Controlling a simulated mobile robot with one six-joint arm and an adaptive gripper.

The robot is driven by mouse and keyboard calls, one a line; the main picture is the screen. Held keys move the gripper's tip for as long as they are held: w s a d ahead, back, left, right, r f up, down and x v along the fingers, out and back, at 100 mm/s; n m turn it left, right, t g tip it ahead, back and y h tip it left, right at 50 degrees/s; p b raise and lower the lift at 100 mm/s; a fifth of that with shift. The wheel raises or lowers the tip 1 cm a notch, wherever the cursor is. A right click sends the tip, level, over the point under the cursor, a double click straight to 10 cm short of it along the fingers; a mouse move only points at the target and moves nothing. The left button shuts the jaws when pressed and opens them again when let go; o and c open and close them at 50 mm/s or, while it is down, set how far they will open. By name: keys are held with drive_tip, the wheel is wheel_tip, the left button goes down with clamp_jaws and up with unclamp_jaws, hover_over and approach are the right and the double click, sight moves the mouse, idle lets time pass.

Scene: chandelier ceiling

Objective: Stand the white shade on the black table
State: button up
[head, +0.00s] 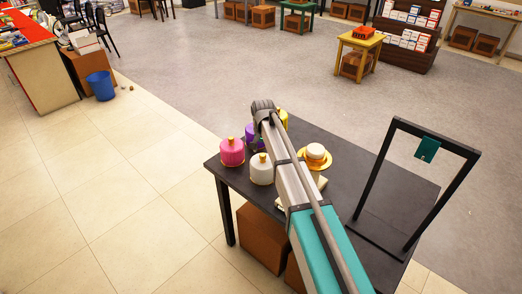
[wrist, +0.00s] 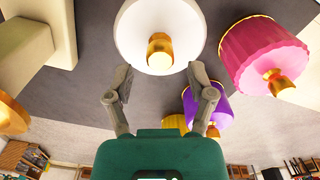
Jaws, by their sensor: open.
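The white shade (head: 261,169) has a gold knob on top and appears to stand upright on the black table (head: 355,172), beside the pink shade. In the wrist view the white shade (wrist: 160,25) fills the top middle, its gold knob pointing towards my gripper. My gripper (wrist: 161,72) is open, with one finger on each side of the knob's line and gaps to both. I cannot tell how far the fingers are above the shade.
A pink shade (head: 231,151) and a purple shade (wrist: 207,108) stand close by. A gold-brimmed white piece (head: 316,156) and a pale block (wrist: 38,32) are on the other side. A black frame (head: 377,168) with a teal piece (head: 427,149) stands at the table's right.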

wheel_tip(320, 180, up, 8)
drive_tip(key=p, duration=0.7)
idle(0.8)
drive_tip(key=s+d+n, duration=0.3)
drive_tip(key=s+d, duration=1.9)
drive_tip(key=s, duration=0.4)
drive_tip(key=shift+d, duration=0.2)
